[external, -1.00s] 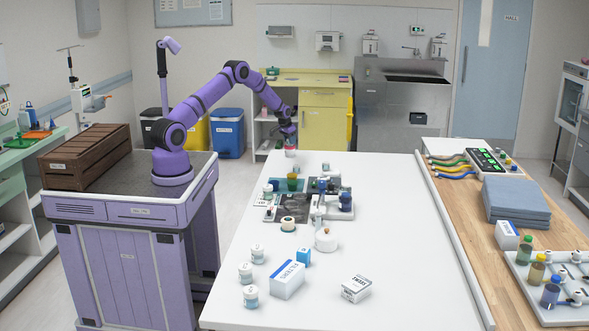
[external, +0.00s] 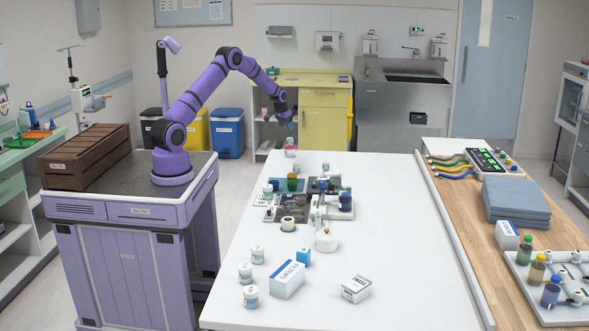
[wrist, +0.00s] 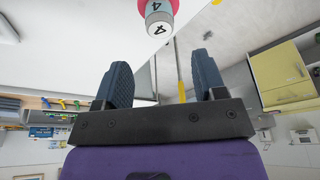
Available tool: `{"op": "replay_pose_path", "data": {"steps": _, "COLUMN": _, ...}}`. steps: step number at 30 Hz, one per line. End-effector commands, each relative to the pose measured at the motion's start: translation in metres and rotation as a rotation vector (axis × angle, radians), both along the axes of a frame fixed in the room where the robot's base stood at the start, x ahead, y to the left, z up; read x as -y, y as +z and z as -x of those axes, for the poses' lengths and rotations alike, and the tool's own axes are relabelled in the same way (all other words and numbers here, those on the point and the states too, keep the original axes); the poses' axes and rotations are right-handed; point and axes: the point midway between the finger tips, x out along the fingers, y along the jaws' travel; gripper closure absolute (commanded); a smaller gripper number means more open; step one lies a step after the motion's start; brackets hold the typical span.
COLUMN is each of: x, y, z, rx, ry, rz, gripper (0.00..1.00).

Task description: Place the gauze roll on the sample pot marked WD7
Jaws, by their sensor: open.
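A short cream roll (external: 287,223), which looks like the gauze roll, sits on the white table left of the middle. Several small white pots stand at the table's left front: one behind (external: 258,253), one in the middle (external: 245,272) and one in front (external: 250,296). Their labels are too small to read, so I cannot tell which is WD7. My gripper (external: 285,122) is open and empty above the far left end of the table. It shows in the wrist view (wrist: 164,80) with nothing between its fingers. A pink-and-white pot (wrist: 158,18) marked 4 stands beyond the fingertips.
The same pink-and-white pot (external: 290,153) stands near the table's far edge. The table's right side is clear.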

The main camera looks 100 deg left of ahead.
Motion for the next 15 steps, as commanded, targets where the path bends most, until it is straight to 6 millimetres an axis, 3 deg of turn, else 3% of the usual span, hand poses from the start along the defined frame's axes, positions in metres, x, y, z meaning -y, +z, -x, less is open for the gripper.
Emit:
{"op": "replay_pose_path", "data": {"steps": 6, "x": 0.005, "y": 0.023, "z": 0.005, "rx": 0.0, "ry": 0.0, "rz": 0.0, "gripper": 0.36}}
{"op": "replay_pose_path", "data": {"steps": 15, "x": 0.006, "y": 0.028, "z": 0.006, "rx": -0.001, "ry": 0.0, "rz": 0.001, "gripper": 0.36}}
